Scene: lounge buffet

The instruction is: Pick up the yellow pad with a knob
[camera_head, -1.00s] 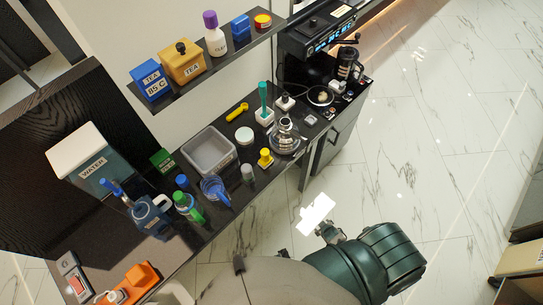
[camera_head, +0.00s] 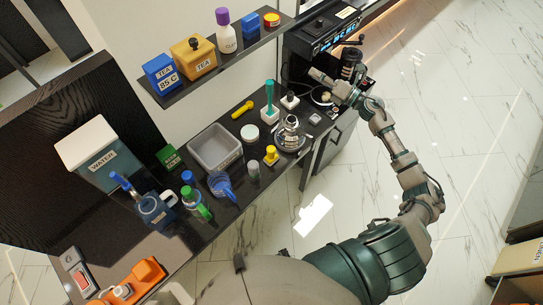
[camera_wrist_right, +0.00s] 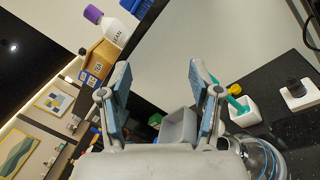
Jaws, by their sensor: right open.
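The yellow pad with a knob (camera_head: 271,155) is small and stands near the front edge of the dark counter, left of a round glass vessel. My right gripper (camera_head: 319,76) is over the counter's right end, beside the black coffee machine, up and right of the pad and apart from it. In the right wrist view my right gripper (camera_wrist_right: 160,78) has its two fingers spread with nothing between them. The pad cannot be made out in that view. My left gripper is not in view.
A glass vessel (camera_head: 290,134), a white holder with a teal handle (camera_head: 270,104), a grey bin (camera_head: 216,150) and a grey cylinder (camera_head: 253,168) stand around the pad. A shelf (camera_head: 207,65) with boxes and a bottle hangs above. The coffee machine (camera_head: 318,30) is at the right.

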